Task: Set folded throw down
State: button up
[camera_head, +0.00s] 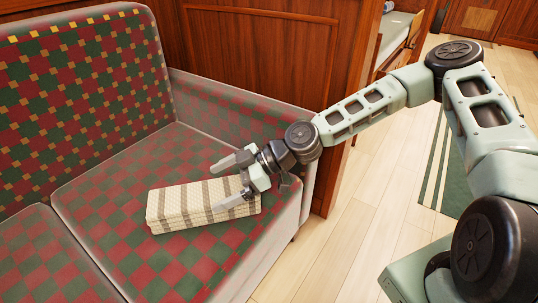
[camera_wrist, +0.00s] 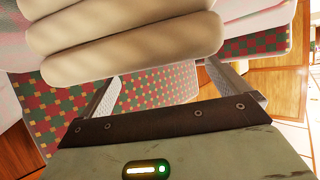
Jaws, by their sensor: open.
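The folded throw (camera_head: 190,207) is a cream stack with grey-brown stripes. It lies flat on the red and green checked seat (camera_head: 110,180), near the seat's right end. My gripper (camera_head: 226,182) is open at the throw's right end, one finger behind it and one in front. In the wrist view the throw's thick folds (camera_wrist: 125,40) fill the top, beyond the open fingers (camera_wrist: 165,90). I cannot tell whether a finger touches the cloth.
The checked backrest (camera_head: 80,90) rises behind the seat, and a wooden partition (camera_head: 260,60) stands beyond its right end. Pale floor (camera_head: 340,240) lies open in front of the seat. A green striped rug (camera_head: 447,170) lies to the right.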

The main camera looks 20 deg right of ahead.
jog(key=p+v, duration=0.3)
jog(key=v, duration=1)
jog(key=shift+d+r+p, duration=0.2)
jog(key=shift+d+p, duration=0.15)
jog(key=shift+c, duration=0.3)
grip_shut()
dwell(0.7)
